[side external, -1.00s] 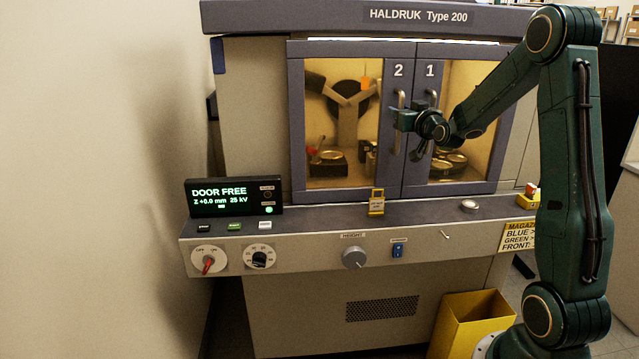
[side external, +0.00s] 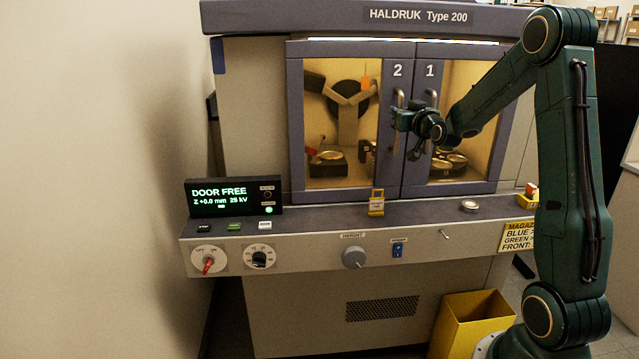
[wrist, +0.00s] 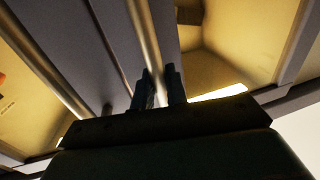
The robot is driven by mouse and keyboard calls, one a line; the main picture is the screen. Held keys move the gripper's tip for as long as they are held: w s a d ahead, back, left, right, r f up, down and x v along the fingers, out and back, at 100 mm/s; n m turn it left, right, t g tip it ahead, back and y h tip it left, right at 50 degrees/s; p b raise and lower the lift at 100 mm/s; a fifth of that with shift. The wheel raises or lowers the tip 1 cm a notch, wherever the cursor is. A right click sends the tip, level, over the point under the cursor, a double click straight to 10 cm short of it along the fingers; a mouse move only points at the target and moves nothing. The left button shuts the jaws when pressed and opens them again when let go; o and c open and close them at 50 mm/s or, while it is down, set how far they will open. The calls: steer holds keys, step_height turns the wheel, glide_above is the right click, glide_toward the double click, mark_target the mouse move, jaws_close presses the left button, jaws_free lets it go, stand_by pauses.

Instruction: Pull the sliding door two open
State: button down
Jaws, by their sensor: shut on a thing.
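Sliding door two (side external: 389,160) is the left door of the cabinet, marked 2, with a grey frame and a window. Its vertical bar handle (side external: 399,97) stands near its right edge. My gripper (side external: 398,119) is at this handle. In the wrist view, the fingers of my gripper (wrist: 160,88) are shut around the handle bar (wrist: 146,40). Door one (side external: 420,165), marked 1, is beside it on the right, with its own handle (side external: 432,98). The two doors appear to meet, with no clear gap. My gripper partly hides both handles' lower parts.
The display (side external: 234,197) reads DOOR FREE. A yellow padlock-like piece (side external: 376,204) stands on the ledge (side external: 325,209) below door two. Dishes and fixtures show behind the windows. A yellow bin (side external: 470,322) stands on the floor. The wall is at the left.

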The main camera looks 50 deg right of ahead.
glide_toward(295, 109)
steer(key=x, duration=0.5)
steer(key=shift+w+d, duration=0.1)
steer(key=shift+w, duration=0.1)
steer(key=c, duration=1.5)
jaws_free()
steer(key=shift+s, duration=0.1)
steer(key=v, duration=1.3)
steer(key=shift+s+a, duration=0.2)
steer(key=shift+s, duration=0.1)
steer(key=shift+d, duration=0.1)
steer(key=s+a+f+n+g+y, duration=0.1)
steer(key=s+a+n+g+y, duration=0.1)
steer(key=s, duration=0.9)
steer(key=s+a+f+n+g+y, duration=0.1)
steer(key=s+a+g+y, duration=0.3)
steer(key=s, duration=0.8)
steer(key=s+a+f+n+g+y, duration=0.2)
steer(key=s+a+n+g+y, duration=0.1)
steer(key=s, duration=0.8)
steer(key=shift+s+a+n+y, duration=0.25)
steer(key=shift+a+n+y, duration=0.2)
steer(key=shift+a, duration=0.25)
